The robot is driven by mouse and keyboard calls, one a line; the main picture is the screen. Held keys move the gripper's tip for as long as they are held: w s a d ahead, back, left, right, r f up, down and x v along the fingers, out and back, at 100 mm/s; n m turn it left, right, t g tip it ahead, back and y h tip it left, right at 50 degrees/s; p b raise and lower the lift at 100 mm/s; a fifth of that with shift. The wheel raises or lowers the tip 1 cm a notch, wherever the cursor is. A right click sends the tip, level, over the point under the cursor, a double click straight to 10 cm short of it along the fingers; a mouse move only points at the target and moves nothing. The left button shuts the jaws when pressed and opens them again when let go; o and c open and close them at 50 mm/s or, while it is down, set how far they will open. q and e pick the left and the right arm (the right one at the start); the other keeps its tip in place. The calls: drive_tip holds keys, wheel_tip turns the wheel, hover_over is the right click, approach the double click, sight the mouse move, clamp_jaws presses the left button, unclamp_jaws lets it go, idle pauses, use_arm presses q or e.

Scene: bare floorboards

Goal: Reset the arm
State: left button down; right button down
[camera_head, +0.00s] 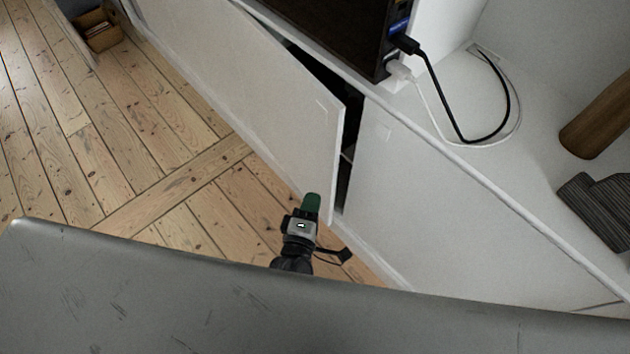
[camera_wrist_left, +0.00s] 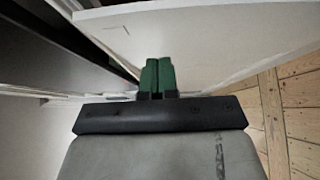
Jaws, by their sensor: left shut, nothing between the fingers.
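My left gripper (camera_head: 311,203) has green fingertips and is in the lower middle of the head view, in front of a white cabinet. It is shut and empty. In the left wrist view the two green fingers (camera_wrist_left: 157,75) lie side by side at the edge of a cabinet door. The white door (camera_head: 265,95) stands ajar, with a dark gap along its right edge. The fingertips are close to the door's lower right corner; I cannot tell whether they touch it. My right gripper is in neither view.
A white panel (camera_head: 430,205) is right of the gap. On the cabinet top are a dark device (camera_head: 340,25), black and white cables (camera_head: 460,128), a brown wooden object (camera_head: 600,118) and a dark ribbed object (camera_head: 598,210). Open floorboards (camera_head: 130,130) lie left; a box (camera_head: 98,33) stands far off.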

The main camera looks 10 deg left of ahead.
use_arm(q)
drive_tip(key=shift+s, duration=0.25)
drive_tip(key=s+a+f+m+g+h+p, duration=0.1)
drive_tip(key=s+a+f+m+g+p, duration=0.15)
drive_tip(key=s+f+m+g, duration=0.6)
drive_tip(key=s+a+f+m+g+p, duration=0.1)
drive_tip(key=s+a+f+m, duration=0.4)
drive_tip(key=f, duration=0.8)
drive_tip(key=s+a+f+m+g+y+p, duration=0.1)
drive_tip(key=s+a+f+m+g, duration=0.2)
drive_tip(key=s, duration=0.6)
drive_tip(key=s+a+f+m+g+y+p, duration=0.1)
drive_tip(key=s+a+f+m+g, duration=0.2)
drive_tip(key=s+a, duration=0.3)
drive_tip(key=s+g, duration=0.1)
drive_tip(key=s, duration=0.3)
drive_tip(key=shift+f+y, duration=0.3)
drive_tip(key=shift+f, duration=0.1)
drive_tip(key=shift+g, duration=0.25)
